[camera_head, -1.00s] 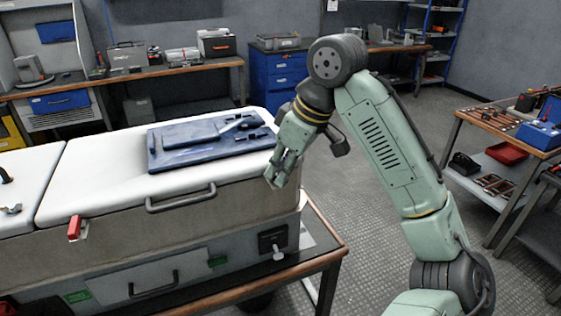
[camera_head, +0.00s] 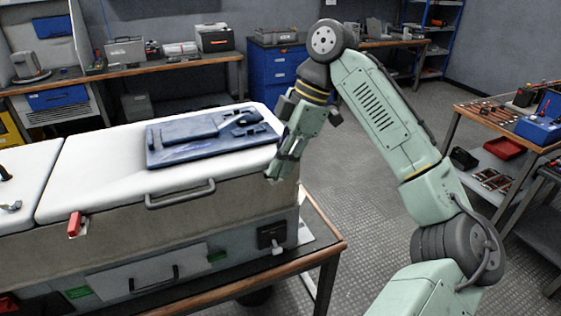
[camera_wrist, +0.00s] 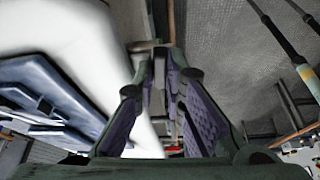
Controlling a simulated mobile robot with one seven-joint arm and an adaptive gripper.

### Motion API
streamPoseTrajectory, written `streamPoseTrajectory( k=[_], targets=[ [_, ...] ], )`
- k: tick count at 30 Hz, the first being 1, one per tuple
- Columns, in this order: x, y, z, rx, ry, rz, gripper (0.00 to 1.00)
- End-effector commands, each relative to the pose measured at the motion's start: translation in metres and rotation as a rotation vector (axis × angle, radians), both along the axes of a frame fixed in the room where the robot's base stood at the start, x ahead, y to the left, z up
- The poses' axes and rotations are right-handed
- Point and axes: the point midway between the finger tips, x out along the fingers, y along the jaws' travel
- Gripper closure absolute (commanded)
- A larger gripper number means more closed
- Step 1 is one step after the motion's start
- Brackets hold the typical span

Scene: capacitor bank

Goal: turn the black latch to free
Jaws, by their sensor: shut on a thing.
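The black latch shows only as a small dark piece (camera_wrist: 160,68) between my fingertips in the wrist view. Its shape and angle are mostly hidden by the fingers. My gripper (camera_head: 272,172) is at the front right corner of the white-lidded case (camera_head: 100,185), just below the lid's edge. It points down, and its fingers are shut on the latch. In the wrist view my gripper (camera_wrist: 163,85) has its two purple-padded fingers on either side of the dark piece, beside the white lid.
A blue plate (camera_head: 165,158) with raised parts lies on the lid near my gripper. A red latch (camera_head: 74,224) and a grey handle (camera_head: 180,196) are on the case front. A black fitting with a pale knob (camera_head: 272,237) is below. Open floor (camera_head: 350,210) lies to the right.

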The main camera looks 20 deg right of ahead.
Motion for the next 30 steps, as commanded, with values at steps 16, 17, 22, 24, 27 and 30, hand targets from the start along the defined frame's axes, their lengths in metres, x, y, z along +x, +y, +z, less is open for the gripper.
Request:
streamPoseTrajectory(
  k=[16, 17, 22, 24, 27, 30],
  targets=[
    [0.0012, -0.0002, 0.0013, 0.000, -0.003, 0.063, 1.00],
    [0.0012, -0.0002, 0.0013, 0.000, -0.003, 0.063, 1.00],
    [0.0013, -0.0002, 0.0014, 0.000, -0.004, 0.062, 0.86],
    [0.0012, -0.0001, 0.0012, 0.000, -0.003, 0.063, 0.81],
    [0.0010, -0.0001, 0.0009, 0.000, -0.002, 0.063, 0.75],
    [0.0009, -0.0001, 0.0006, 0.000, -0.002, 0.062, 0.69]
  ],
)
